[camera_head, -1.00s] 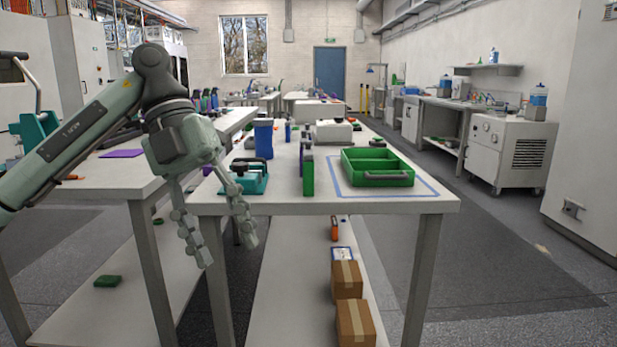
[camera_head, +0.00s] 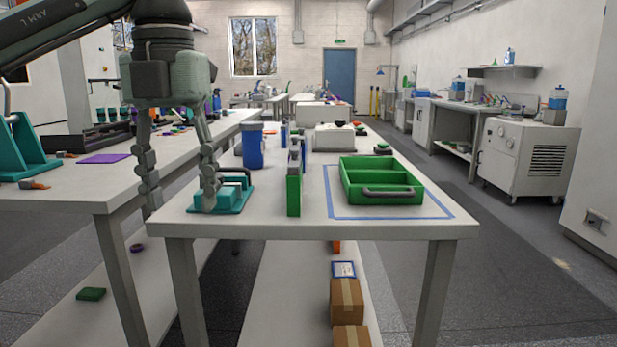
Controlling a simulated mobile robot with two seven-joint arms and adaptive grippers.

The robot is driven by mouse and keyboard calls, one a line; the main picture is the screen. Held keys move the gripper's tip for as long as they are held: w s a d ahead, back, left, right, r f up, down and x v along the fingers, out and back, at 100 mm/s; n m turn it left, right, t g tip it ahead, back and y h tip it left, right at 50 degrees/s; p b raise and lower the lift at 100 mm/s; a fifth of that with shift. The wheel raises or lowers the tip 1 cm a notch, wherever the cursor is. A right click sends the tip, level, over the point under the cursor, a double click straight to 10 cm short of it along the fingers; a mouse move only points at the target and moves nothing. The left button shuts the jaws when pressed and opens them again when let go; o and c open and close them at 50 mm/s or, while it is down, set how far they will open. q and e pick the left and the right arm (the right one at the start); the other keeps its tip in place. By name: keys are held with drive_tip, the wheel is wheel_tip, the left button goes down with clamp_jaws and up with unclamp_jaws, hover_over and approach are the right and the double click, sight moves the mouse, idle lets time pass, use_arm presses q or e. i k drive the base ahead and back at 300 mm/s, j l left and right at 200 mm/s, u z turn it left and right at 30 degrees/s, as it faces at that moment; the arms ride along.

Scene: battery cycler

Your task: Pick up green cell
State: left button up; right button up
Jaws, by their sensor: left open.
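A green cell (camera_head: 294,194), a tall narrow block, stands upright near the front edge of the white table, left of the green tray. My left gripper (camera_head: 180,198) hangs fingers-down to the left of it. Its two fingers are spread and empty. The gripper is well apart from the cell. Its right finger hides part of the teal fixture (camera_head: 236,200) at the table's left front corner. My right gripper is not in view.
The green tray (camera_head: 381,203) with a divider and handle sits inside a blue tape outline. A blue container (camera_head: 253,148) stands behind the fixture. Slim upright items (camera_head: 296,148) stand just behind the cell. Cardboard boxes (camera_head: 347,301) lie on the shelf below. Another bench is at left.

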sight(294, 183)
drive_tip(key=i+l, duration=0.3)
drive_tip(key=i, duration=0.15)
drive_tip(key=i+l, duration=0.35)
drive_tip(key=i, duration=0.1)
